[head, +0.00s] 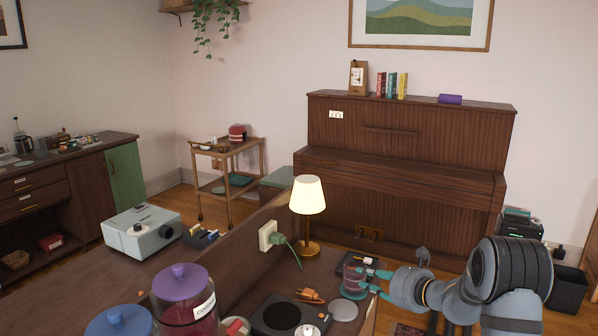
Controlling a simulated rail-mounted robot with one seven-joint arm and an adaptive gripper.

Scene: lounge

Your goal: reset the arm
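My arm comes in from the lower right. My gripper (366,279), with teal fingers, is at the right end of the near counter. Its fingertips are at a small reddish see-through cup (353,280), which appears to stand on a teal round base (353,294). The fingers overlap the cup's right side in the head view. I cannot tell whether they grip it or are only beside it.
A lit lamp (308,195), a raised ledge with a socket and green plug (268,236), an orange plug (310,295), a grey disc (343,311) and a dark hotplate (282,316) lie left of my gripper. A piano (400,150) stands behind. A lidded jar (185,305) is front left.

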